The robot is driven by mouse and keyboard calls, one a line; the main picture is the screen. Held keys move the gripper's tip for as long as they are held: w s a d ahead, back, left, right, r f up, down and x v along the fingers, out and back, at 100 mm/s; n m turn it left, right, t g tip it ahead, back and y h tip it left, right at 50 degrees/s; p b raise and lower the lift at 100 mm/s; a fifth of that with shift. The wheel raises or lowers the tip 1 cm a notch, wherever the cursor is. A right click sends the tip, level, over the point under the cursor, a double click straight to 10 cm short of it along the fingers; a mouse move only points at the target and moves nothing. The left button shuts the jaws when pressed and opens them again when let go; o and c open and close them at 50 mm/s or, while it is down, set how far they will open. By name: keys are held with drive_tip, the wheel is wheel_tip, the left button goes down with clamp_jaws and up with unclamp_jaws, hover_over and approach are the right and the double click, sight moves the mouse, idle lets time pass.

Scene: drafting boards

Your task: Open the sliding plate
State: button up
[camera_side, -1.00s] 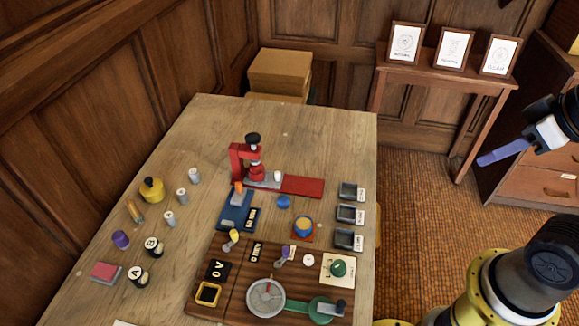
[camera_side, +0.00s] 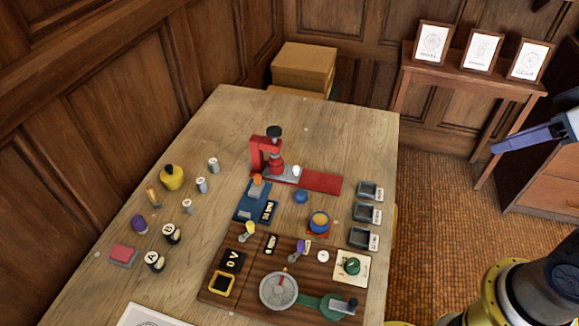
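My gripper (camera_side: 515,142) is at the far right edge, in the air beyond the table. One long blue-purple finger shows, pointing left; the rest is cut off by the frame, so its opening is unclear. It touches nothing that I can see and is well away from the table items. I cannot tell for sure which part is the sliding plate. A red press (camera_side: 262,155) stands on the table with a flat red plate (camera_side: 320,181) extending right from its grey bed. A blue block (camera_side: 243,213) with a raised grey part and an orange top sits just in front.
Small grey trays (camera_side: 363,237) line the right side. Weights and bottles stand left. The table's back is clear.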

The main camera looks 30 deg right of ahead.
drive_tip(key=shift+o, duration=0.6)
drive_tip(key=w+a+r, duration=0.1)
drive_tip(key=w+r, duration=0.3)
drive_tip(key=w, duration=0.6)
drive_tip(key=shift+a+n+t, duration=0.3)
drive_tip(key=shift+a+t, duration=0.05)
drive_tip(key=shift+t, duration=0.05)
drive_tip(key=n+g+y, duration=0.1)
drive_tip(key=n+g, duration=0.2)
hover_over(297, 167)
drive_tip(key=s+d, duration=0.2)
drive_tip(key=s, duration=0.3)
wheel_tip(297, 167, down, 18)
drive_tip(key=x, duration=1.3)
drive_tip(key=shift+s+a+f, duration=0.25)
drive_tip(key=shift+a+f, duration=0.05)
drive_tip(key=shift+a, duration=0.1)
drive_tip(key=shift+c, duration=0.3)
clamp_jaws()
